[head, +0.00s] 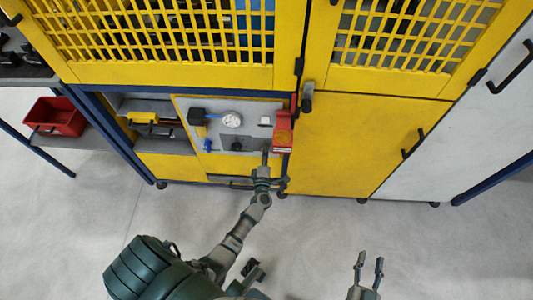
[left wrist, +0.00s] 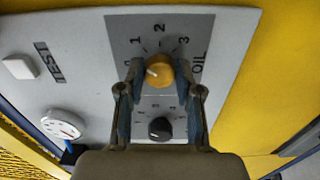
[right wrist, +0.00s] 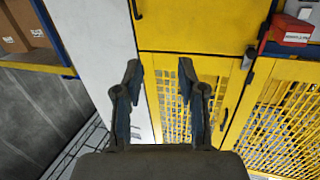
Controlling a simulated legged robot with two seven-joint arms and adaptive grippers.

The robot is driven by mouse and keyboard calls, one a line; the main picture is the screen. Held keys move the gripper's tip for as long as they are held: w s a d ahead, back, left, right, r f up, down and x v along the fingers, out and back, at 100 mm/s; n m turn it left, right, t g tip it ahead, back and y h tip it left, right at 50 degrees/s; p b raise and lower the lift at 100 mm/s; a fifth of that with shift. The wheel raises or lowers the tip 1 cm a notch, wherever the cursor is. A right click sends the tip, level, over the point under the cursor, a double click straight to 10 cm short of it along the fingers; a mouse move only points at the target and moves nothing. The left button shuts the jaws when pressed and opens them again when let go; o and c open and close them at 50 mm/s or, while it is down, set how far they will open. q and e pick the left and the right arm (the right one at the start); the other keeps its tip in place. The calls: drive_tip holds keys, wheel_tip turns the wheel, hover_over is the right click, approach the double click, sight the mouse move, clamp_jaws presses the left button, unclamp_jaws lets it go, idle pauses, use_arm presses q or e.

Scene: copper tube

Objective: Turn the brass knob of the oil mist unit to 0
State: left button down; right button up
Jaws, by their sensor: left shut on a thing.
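The brass knob (left wrist: 160,69) sits on a grey dial plate (left wrist: 196,28) marked 1, 2, 3 and OIL in the left wrist view. A pale mark shows on the left part of its face. My left gripper (head: 265,158) reaches the grey control panel (head: 215,140) in the head view. Its fingers stand on both sides of the knob and are shut on it. In the head view the gripper hides the knob. My right gripper (head: 371,262) is open and empty, away from the panel; its parted fingers show in the right wrist view (right wrist: 160,66).
A black knob (left wrist: 160,128) with its own scale lies close to the brass one. A white gauge (left wrist: 62,125) and a white TEST button (left wrist: 20,68) are on the panel. A red box (head: 283,132) sits beside the left gripper. Open floor (head: 330,235) lies in front.

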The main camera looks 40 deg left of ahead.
use_arm(q)
drive_tip(key=shift+s+f+n+b, duration=0.15)
drive_tip(key=shift+n+b, duration=0.25)
drive_tip(key=shift+n, duration=0.8)
drive_tip(key=shift+f+n+b, duration=0.15)
drive_tip(key=shift+n+b, duration=0.2)
drive_tip(key=shift+n, duration=0.85)
drive_tip(key=shift+s+f+n+b, duration=0.15)
drive_tip(key=shift+n+b, duration=0.25)
drive_tip(key=shift+n, duration=0.8)
use_arm(e)
drive_tip(key=shift+s+a+r+t+y, duration=0.15)
drive_tip(key=shift+r+t+y, duration=0.15)
drive_tip(key=shift+r+t, duration=1)
drive_tip(key=shift+s+a+r+t+y, duration=0.1)
drive_tip(key=shift+r+t+y, duration=0.2)
drive_tip(key=shift+r+t, duration=0.95)
drive_tip(key=shift+r, duration=0.15)
use_arm(q)
drive_tip(key=c, duration=0.8)
unclamp_jaws()
drive_tip(key=shift+o, duration=0.2)
drive_tip(key=shift+w+r, duration=0.15)
drive_tip(key=shift+r, duration=0.05)
use_arm(e)
drive_tip(key=shift+w, duration=0.1)
use_arm(q)
drive_tip(key=shift+r, duration=0.1)
use_arm(e)
drive_tip(key=shift+r, duration=0.1)
